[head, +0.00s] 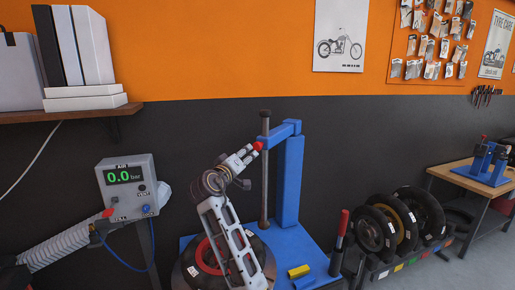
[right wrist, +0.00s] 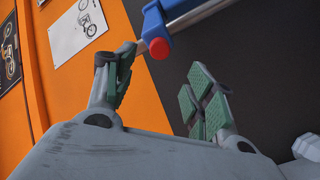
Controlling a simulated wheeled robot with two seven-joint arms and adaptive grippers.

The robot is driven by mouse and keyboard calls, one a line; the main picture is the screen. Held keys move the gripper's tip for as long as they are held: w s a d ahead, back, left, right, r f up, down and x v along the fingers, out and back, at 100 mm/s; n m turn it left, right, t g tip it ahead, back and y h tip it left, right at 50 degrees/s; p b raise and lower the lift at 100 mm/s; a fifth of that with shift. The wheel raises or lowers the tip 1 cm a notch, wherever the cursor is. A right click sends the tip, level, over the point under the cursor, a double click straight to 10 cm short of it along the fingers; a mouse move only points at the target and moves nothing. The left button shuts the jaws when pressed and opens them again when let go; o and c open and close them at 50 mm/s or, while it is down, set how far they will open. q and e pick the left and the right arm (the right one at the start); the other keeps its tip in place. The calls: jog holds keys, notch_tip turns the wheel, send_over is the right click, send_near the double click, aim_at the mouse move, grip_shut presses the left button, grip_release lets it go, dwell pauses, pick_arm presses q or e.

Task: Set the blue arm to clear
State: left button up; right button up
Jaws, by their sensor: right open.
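The blue arm (head: 280,136) reaches left from the top of a blue column (head: 289,180) on the tyre machine and meets an upright grey post (head: 264,185). A red knob (head: 258,146) sits at the arm's near end. My right gripper (head: 250,153) is open, its fingertips close to the knob. In the right wrist view, my right gripper (right wrist: 160,84) has its green-padded fingers spread with nothing between them. The red knob (right wrist: 159,48) lies just beyond the left fingertip, with the blue arm (right wrist: 156,20) behind it. Contact cannot be told. My left gripper is not visible.
An air gauge box (head: 128,186) reading 0.0 stands left. Tyres (head: 373,228) and a workbench (head: 470,182) are at right.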

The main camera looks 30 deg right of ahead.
aim_at(257, 147)
jog(key=p+x, duration=0.2)
jog(key=x, duration=0.9)
jog(key=shift+d, duration=0.15)
jog(key=shift+w+d, duration=0.45)
jog(key=shift+d, duration=0.1)
pick_arm(q)
jog(key=d+r, duration=0.2)
jog(key=shift+s+d+r, duration=0.2)
jog(key=shift+s+d, duration=0.15)
jog(key=shift+d, duration=0.05)
jog(key=shift+a, duration=0.15)
pick_arm(e)
grip_shut()
